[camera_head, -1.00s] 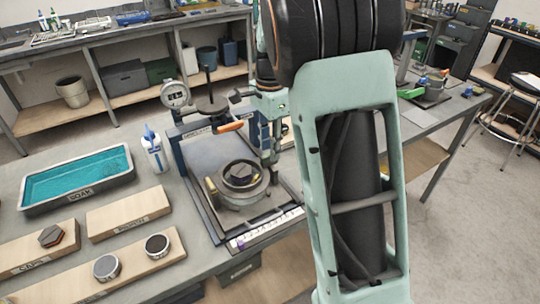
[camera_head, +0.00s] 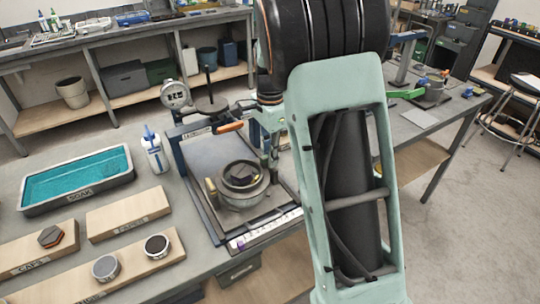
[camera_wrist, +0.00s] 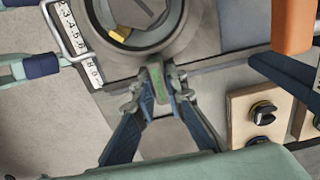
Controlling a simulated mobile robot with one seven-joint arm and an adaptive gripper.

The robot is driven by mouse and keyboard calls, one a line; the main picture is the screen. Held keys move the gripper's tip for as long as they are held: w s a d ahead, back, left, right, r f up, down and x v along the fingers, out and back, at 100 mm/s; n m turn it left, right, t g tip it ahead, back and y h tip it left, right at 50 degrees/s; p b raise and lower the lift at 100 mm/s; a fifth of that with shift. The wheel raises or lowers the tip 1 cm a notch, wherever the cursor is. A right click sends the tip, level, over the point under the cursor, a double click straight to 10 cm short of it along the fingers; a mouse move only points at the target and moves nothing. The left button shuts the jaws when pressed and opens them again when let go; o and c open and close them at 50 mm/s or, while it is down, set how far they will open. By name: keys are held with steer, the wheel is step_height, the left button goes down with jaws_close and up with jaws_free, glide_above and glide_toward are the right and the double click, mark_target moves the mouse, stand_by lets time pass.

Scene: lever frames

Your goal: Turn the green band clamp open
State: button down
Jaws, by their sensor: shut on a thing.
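The round grey fixture (camera_head: 243,190) sits on the dark plate of the press stand, with a dark piece with a yellow patch inside its ring. In the wrist view the fixture (camera_wrist: 187,45) fills the top middle. The green band clamp's green tab (camera_wrist: 160,84) shows at its near edge, between my fingertips. My gripper (camera_wrist: 157,86) is shut on that green tab. In the head view my gripper (camera_head: 269,160) is beside the right rim of the fixture, and the green tab cannot be made out there.
A gauge (camera_head: 175,95) and an orange handle (camera_head: 230,127) stand behind the fixture. A white scale strip (camera_head: 262,230) runs along the plate's front. Left are a white bottle (camera_head: 154,150), a teal soak tray (camera_head: 78,177) and wooden boards (camera_head: 128,213) with caps.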

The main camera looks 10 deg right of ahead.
steer(key=shift+n, duration=0.4)
steer(key=n, duration=0.4)
steer(key=shift+n+p, duration=0.3)
steer(key=shift+p, duration=0.1)
steer(key=n, duration=0.9)
steer(key=shift+d+p, duration=0.1)
steer(key=shift+p, duration=0.3)
steer(key=shift+n, duration=1.9)
steer(key=c, duration=2)
jaws_free()
steer(key=shift+o, duration=0.2)
